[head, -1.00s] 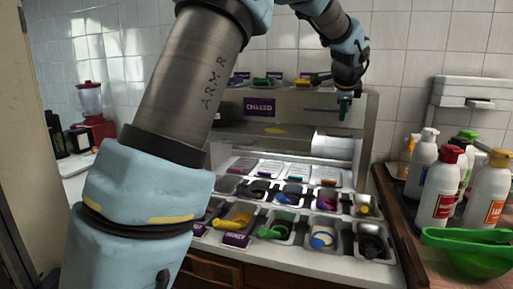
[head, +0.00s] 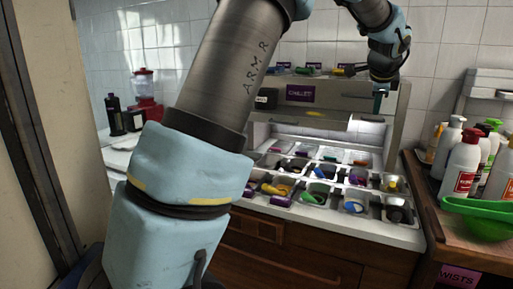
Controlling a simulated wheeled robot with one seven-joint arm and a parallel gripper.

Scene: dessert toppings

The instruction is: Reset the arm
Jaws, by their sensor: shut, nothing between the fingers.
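My arm rises through the middle of the head view and bends over at the top. My gripper (head: 379,101) points down at the upper right, in front of the right part of the topping station's upper panel. Its narrow fingers are together, with nothing seen in them. It hangs above the right side of the topping station (head: 405,237), apart from the tubs. My arm hides the station's left end.
The station holds several tubs with coloured scoops. White bottles (head: 462,160) and a green bowl (head: 489,217) stand on the wooden counter at right. A red blender (head: 147,97) stands at back left. A wall edge (head: 70,130) is close at left.

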